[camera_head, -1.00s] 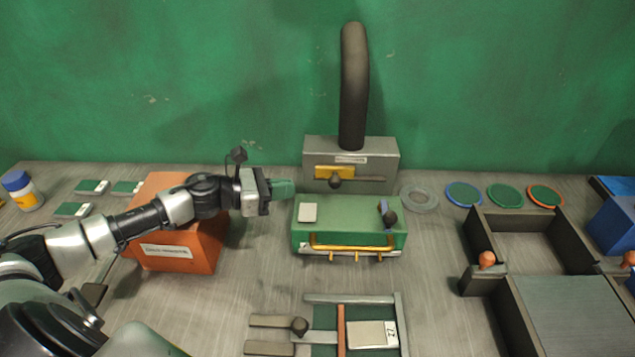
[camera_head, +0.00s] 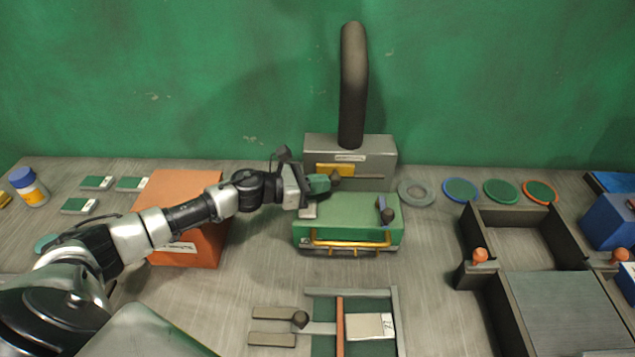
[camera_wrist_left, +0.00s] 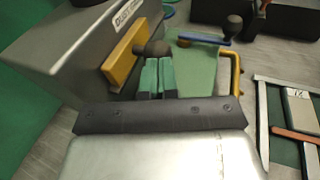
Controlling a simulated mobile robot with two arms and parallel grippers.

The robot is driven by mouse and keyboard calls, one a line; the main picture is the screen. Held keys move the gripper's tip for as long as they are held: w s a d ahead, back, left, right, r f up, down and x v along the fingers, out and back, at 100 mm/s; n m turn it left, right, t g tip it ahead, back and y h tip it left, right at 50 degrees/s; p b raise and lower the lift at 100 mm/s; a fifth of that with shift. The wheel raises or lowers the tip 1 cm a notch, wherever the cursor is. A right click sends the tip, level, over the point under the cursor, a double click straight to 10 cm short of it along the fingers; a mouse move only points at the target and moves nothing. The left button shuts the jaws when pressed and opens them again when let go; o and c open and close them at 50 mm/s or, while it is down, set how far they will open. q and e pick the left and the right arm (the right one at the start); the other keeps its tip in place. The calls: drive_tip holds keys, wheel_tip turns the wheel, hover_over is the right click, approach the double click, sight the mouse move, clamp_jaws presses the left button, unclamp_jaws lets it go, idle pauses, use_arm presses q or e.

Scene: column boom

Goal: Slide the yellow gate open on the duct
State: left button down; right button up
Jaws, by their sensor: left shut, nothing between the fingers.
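The grey duct box (camera_head: 384,149) stands at the back of the bench, with a dark hose rising from its top. The yellow gate (camera_head: 321,170) is on its front face, at the left part of the slot, with a dark round knob (camera_head: 336,172). In the left wrist view the yellow gate (camera_wrist_left: 122,60) and its knob (camera_wrist_left: 158,48) lie just ahead of the fingertips. My left gripper (camera_head: 322,184) is shut and empty, its green fingers close to the knob; I cannot tell whether they touch it. My right gripper is not in view.
A green case (camera_head: 350,221) with a yellow handle stands just in front of the duct, close below my left gripper. An orange box (camera_head: 185,240) is under my left arm. A grey ring (camera_head: 417,193) and coloured discs lie right of the duct.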

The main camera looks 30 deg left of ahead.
use_arm(q)
drive_tip(key=w+d, duration=0.1)
drive_tip(key=d, duration=0.1)
drive_tip(key=w+d, duration=0.1)
drive_tip(key=d, duration=0.1)
drive_tip(key=w+d, duration=0.1)
drive_tip(key=d, duration=0.1)
drive_tip(key=shift+d+p, duration=0.2)
drive_tip(key=shift+p, duration=0.1)
drive_tip(key=shift+a, duration=0.15)
